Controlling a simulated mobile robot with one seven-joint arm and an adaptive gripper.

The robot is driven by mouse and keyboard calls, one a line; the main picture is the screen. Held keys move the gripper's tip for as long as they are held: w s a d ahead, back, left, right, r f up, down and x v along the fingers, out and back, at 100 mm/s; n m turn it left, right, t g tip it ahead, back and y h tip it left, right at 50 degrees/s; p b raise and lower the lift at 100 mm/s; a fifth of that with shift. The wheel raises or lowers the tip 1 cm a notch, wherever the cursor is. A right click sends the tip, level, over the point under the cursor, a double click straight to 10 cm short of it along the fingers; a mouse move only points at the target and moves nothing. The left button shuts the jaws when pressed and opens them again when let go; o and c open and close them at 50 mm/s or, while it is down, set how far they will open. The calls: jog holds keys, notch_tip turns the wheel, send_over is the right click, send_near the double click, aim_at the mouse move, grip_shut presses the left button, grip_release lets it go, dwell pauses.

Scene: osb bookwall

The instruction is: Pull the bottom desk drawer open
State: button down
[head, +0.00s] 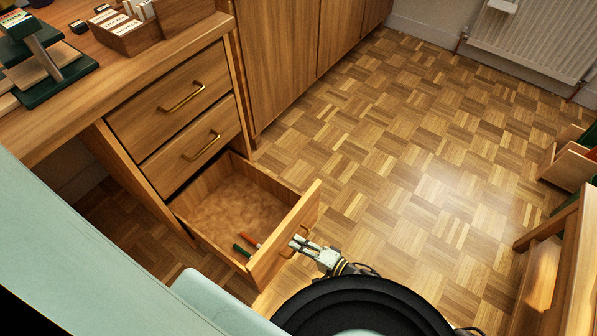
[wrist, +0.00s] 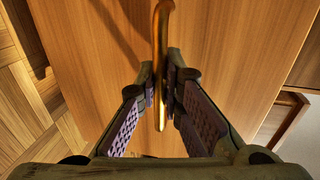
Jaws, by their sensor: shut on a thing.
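The bottom desk drawer (head: 283,239) stands well out from the desk in the head view, its inside open to view. A green item (head: 242,250) and a red-orange item (head: 250,240) lie in it near the front. My gripper (head: 298,245) is at the drawer's outer face. In the wrist view my gripper (wrist: 161,88) is shut on the brass handle (wrist: 161,50), with one finger on each side of it. The wooden drawer front (wrist: 225,55) fills most of the view behind the handle.
Two upper drawers (head: 170,105) (head: 190,148) are shut. Tall wooden cabinets (head: 275,60) stand behind the desk. The parquet floor (head: 400,140) is clear in the middle. Wooden furniture (head: 560,265) stands at the right edge, and a radiator (head: 535,40) is on the far wall.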

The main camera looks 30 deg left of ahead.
jog(key=c, duration=1.7)
grip_release()
jog(key=shift+d, duration=0.1)
jog(key=w+v, duration=0.1)
jog(key=v, duration=1)
jog(key=shift+s+d, duration=0.45)
jog(key=shift+r, duration=0.25)
